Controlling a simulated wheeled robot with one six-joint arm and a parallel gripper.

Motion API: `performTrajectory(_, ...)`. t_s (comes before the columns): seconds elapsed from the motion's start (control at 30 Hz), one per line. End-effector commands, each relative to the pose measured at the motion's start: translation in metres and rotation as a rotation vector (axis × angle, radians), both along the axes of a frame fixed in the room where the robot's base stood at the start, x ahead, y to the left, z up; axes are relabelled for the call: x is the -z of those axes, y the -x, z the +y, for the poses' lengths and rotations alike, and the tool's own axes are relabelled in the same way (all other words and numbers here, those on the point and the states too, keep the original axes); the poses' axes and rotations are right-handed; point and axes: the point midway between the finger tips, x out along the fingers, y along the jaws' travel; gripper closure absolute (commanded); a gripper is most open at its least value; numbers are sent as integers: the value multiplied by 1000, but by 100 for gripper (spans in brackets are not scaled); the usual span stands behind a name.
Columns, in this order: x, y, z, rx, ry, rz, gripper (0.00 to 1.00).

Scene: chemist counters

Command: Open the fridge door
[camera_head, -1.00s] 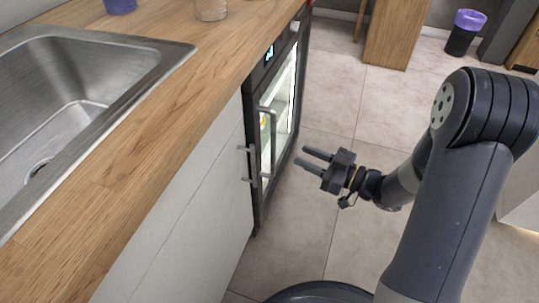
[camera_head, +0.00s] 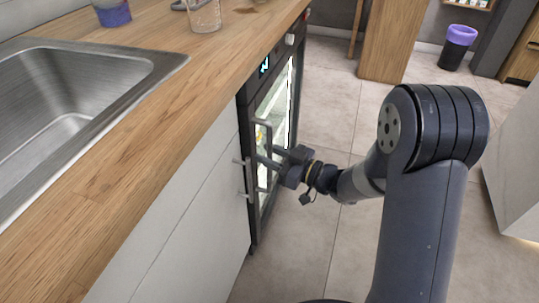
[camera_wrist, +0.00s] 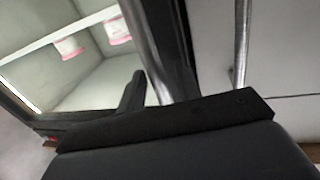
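The fridge (camera_head: 244,125) is a dark-framed, lit unit with a glass door (camera_head: 276,105), built in under the counter. The door looks shut. Its vertical bar handle (camera_head: 268,136) is on the near side of the door. My gripper (camera_head: 266,154) is at the handle, with its two fingers apart and pointing at the door. In the wrist view the metal handle (camera_wrist: 146,45) runs down close beside one dark finger (camera_wrist: 134,92). The other finger is not clear there, and I cannot tell whether the fingers touch the bar. The fridge's lit interior with pink-and-white items (camera_wrist: 68,47) shows through the glass.
White cabinet fronts (camera_head: 185,225) with bar handles (camera_head: 243,175) adjoin the fridge on the near side. A wooden counter (camera_head: 150,110) with a steel sink (camera_head: 60,100) runs above. Tiled floor (camera_head: 325,110) is open to the right; a purple-lined bin (camera_head: 457,45) stands far off.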

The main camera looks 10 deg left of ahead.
Motion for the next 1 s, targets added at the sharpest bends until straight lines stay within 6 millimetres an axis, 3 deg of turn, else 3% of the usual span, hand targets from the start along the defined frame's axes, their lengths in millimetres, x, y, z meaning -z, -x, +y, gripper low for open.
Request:
performTrajectory(0.07, 0, 0, 0, 0, 0, 0, 67)
performTrajectory(0.47, 0, 0, 0, 0, 0, 0, 100)
performTrajectory(1.0, 0, 0, -4, -12, 1, 0, 100)
